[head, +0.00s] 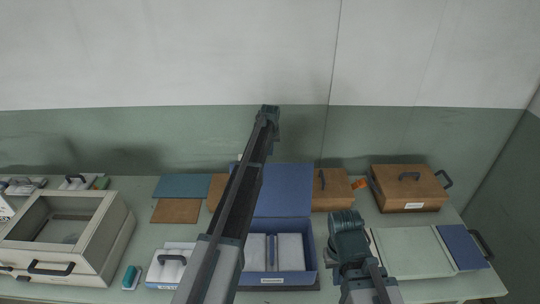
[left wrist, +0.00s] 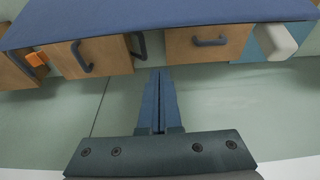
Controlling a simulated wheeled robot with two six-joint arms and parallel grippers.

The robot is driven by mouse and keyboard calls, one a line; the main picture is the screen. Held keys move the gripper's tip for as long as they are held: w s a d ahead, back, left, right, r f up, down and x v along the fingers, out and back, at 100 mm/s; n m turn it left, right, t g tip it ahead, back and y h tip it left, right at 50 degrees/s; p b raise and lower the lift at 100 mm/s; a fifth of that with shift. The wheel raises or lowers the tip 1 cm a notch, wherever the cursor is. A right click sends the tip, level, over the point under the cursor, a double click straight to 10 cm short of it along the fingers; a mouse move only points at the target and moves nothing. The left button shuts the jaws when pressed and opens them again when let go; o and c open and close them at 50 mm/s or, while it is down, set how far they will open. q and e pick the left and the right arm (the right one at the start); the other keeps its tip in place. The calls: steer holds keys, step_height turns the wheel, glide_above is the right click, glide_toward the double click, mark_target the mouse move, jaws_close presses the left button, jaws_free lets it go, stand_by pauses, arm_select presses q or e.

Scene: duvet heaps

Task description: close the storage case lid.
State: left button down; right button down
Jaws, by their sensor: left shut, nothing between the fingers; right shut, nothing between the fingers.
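The blue storage case (head: 313,279) stands at the table's front middle, with white items and a blue strip inside. Its blue lid (head: 285,190) stands raised at the back; the left wrist view shows it as a broad blue panel (left wrist: 150,18) across the top. My left arm crosses in front of the case in the head view and hides part of it. My left gripper (left wrist: 160,76) is shut and empty, its fingertips close to the lid's edge in the wrist view; contact is unclear. My right gripper (head: 346,218) is shut and empty, just right of the case.
Wooden boxes (head: 408,189) with dark handles stand behind and to the right. A pale green case (head: 412,252) lies right of my right gripper. A cream windowed case (head: 108,230) stands left. Flat blue and brown panels (head: 182,187) lie back left.

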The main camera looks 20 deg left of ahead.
mark_target(270, 167)
arm_select(q)
steer(key=d+b+x, duration=0.1)
steer(key=b+x, duration=0.7)
steer(key=x, duration=0.1)
steer(key=s, duration=0.4)
steer(key=shift+d+r+p, duration=0.1)
steer(key=shift+r+p, duration=0.25)
steer(key=shift+r, duration=0.05)
steer(key=shift+f, duration=0.1)
